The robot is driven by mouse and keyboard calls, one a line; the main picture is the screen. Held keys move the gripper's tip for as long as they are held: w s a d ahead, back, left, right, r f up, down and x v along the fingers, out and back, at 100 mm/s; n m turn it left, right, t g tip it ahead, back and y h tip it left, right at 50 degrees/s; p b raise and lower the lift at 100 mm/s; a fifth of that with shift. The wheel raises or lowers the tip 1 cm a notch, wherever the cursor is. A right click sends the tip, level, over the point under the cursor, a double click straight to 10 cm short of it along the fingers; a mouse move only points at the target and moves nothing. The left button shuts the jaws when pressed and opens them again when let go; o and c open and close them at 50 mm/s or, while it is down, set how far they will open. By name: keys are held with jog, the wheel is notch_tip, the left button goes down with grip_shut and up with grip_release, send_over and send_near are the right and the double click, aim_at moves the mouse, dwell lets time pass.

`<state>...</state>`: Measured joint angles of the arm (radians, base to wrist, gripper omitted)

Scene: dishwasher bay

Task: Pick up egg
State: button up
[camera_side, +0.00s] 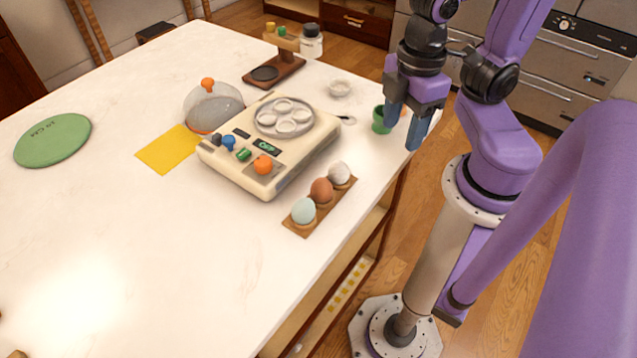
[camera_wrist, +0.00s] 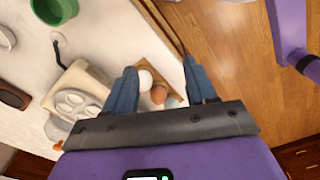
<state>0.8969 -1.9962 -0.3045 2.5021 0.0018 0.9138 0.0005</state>
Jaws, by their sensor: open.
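Three eggs stand in a row on a brown wooden holder (camera_side: 296,229) near the table's right edge: a white egg (camera_side: 340,173), a brown egg (camera_side: 321,190) and a pale blue egg (camera_side: 303,210). In the wrist view the white egg (camera_wrist: 145,78), the brown egg (camera_wrist: 158,94) and part of the pale blue egg (camera_wrist: 173,102) show between my fingers. My gripper (camera_side: 405,125) is open and empty. It is up beyond the eggs, near the table's right edge, apart from them.
A cream egg cooker (camera_side: 290,165) with round cups stands left of the eggs. A green cup (camera_side: 381,121) is close to my gripper. A clear dome lid (camera_side: 213,106), a yellow cloth (camera_side: 168,149) and a green round mat (camera_side: 53,140) lie farther left. The front table area is clear.

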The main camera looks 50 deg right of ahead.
dwell(0.4)
jog(key=o, duration=0.3)
notch_tip(320, 180, up, 6)
jog(key=n, duration=0.4)
send_over(322, 180)
notch_tip(322, 180, down, 17)
jog(key=shift+f, duration=0.15)
dwell(0.5)
